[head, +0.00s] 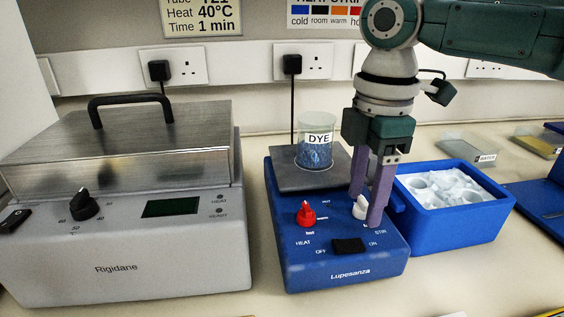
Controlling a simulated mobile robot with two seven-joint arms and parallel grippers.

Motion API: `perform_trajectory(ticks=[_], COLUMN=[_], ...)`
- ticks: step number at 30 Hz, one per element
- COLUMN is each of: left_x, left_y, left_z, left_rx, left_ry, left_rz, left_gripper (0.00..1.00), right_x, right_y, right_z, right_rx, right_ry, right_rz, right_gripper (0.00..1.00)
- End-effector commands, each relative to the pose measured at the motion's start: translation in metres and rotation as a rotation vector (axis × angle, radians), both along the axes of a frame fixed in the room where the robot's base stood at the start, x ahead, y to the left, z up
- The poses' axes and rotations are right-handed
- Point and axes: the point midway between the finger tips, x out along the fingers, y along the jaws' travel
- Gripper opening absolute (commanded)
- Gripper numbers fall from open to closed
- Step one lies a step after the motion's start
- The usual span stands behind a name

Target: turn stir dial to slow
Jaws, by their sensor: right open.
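The blue hotplate stirrer (345,268) stands in the middle of the bench. Its white stir dial (360,208) is on the right of the front panel, above the word STIR, and is partly hidden by a finger. Its setting cannot be read. My right gripper (367,210) reaches down from above with its purple fingers open, one on each side of the dial. I cannot tell whether they touch it. The red heat dial (307,214) is to the left. A beaker labelled DYE (316,143) stands on the grey plate (286,179). My left gripper is not in view.
A silver-lidded Rigidane bath (120,205) with a black dial fills the left side. A blue ice tub (468,221) stands close to the right of the stirrer. Small trays (467,148) lie further right. Bench in front is mostly clear.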

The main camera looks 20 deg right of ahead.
Motion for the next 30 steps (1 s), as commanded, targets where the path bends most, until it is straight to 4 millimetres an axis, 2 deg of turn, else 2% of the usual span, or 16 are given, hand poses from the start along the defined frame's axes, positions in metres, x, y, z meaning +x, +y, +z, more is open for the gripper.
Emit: perform_trajectory(ticks=[9,25,30], left_x=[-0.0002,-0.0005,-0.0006], left_y=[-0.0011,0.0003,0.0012], left_z=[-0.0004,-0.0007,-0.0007], left_rx=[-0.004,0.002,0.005], left_ry=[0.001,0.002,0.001], left_rz=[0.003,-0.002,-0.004], left_gripper=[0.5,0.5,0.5], right_x=[0.0001,0.0,0.0], right_y=[0.0002,0.0002,0.0002], right_z=[-0.0034,-0.003,-0.0029], right_rx=[0.001,0.001,0.001], right_ry=[-0.001,0.0,0.0], right_rz=[0.0,0.0,0.0], right_gripper=[0.6,0.01,0.0])
